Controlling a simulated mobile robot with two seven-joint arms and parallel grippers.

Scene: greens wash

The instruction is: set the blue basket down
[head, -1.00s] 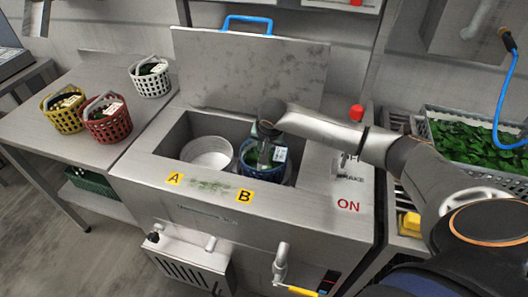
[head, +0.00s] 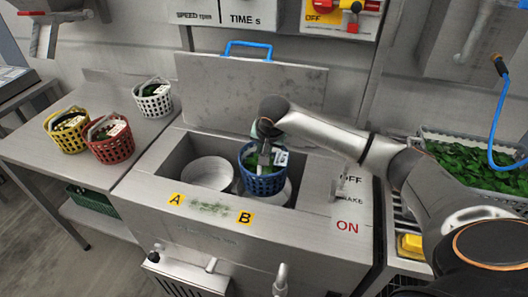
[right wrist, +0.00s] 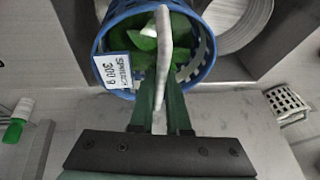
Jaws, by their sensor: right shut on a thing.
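The blue basket (head: 262,184) hangs over the right-hand opening of the steel washer, by the B label (head: 245,217). It holds green leaves and a white tag reading 300 g, seen in the right wrist view. My right gripper (head: 264,152) is shut on the basket's grey handle; in the right wrist view the handle runs between the fingers (right wrist: 160,100) with the blue rim (right wrist: 105,45) beyond them. A white round drum (head: 207,170) sits in the well on the A side. Part of another pale drum (head: 287,192) shows behind the blue basket. My left gripper is not in view.
The washer's lid (head: 250,90) stands open behind the well. White (head: 153,100), red (head: 113,147) and yellow (head: 68,135) baskets stand on the left table (head: 40,165), with bare surface around them. A crate of leaves (head: 470,165) is at the right.

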